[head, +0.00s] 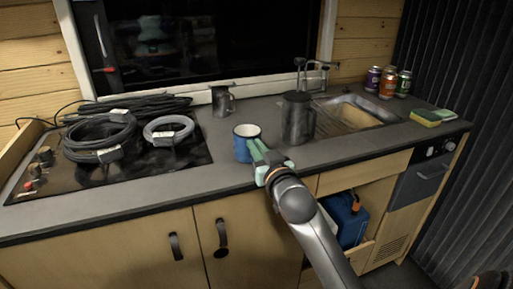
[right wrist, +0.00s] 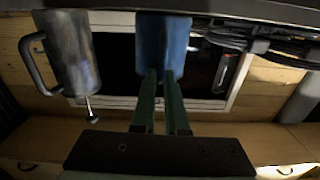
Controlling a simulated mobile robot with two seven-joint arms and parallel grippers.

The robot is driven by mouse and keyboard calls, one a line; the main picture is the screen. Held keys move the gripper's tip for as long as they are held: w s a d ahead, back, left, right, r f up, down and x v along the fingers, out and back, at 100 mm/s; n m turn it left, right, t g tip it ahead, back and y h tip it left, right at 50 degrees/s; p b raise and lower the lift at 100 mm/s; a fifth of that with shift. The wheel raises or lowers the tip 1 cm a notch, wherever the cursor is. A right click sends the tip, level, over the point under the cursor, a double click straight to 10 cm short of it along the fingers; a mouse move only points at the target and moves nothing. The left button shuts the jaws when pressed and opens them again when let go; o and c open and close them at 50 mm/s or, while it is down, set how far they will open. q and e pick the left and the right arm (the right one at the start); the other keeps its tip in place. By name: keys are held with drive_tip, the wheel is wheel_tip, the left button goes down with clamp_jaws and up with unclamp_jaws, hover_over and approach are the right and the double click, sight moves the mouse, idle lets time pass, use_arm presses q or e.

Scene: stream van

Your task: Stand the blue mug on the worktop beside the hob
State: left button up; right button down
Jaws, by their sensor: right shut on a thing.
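The blue mug (head: 241,150), with a pale rim, is upright over the worktop (head: 225,178) just right of the hob (head: 62,180). My right gripper (head: 259,152) is shut on the mug's right side. In the right wrist view, which is upside down, the green fingers (right wrist: 160,85) reach the blue mug (right wrist: 163,42). I cannot tell whether its base touches the worktop. The hob is black, with knobs at its left end. My left gripper is not in view.
Coiled cables (head: 100,138) cover much of the hob. A grey metal mug (head: 222,100) stands behind, and a dark metal jug (head: 297,118) stands to the right. The sink (head: 350,112), cans (head: 387,82) and sponge (head: 430,118) are farther right. Worktop between hob and blue mug is bare.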

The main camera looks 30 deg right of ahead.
drive_tip(key=shift+f, duration=0.1)
drive_tip(key=c, duration=0.9)
unclamp_jaws()
drive_tip(key=shift+c, duration=0.2)
drive_tip(key=shift+r, duration=0.2)
drive_tip(key=shift+s+a+f, duration=0.1)
drive_tip(key=shift+s, duration=0.25)
drive_tip(key=p+v, duration=0.1)
drive_tip(key=v, duration=1)
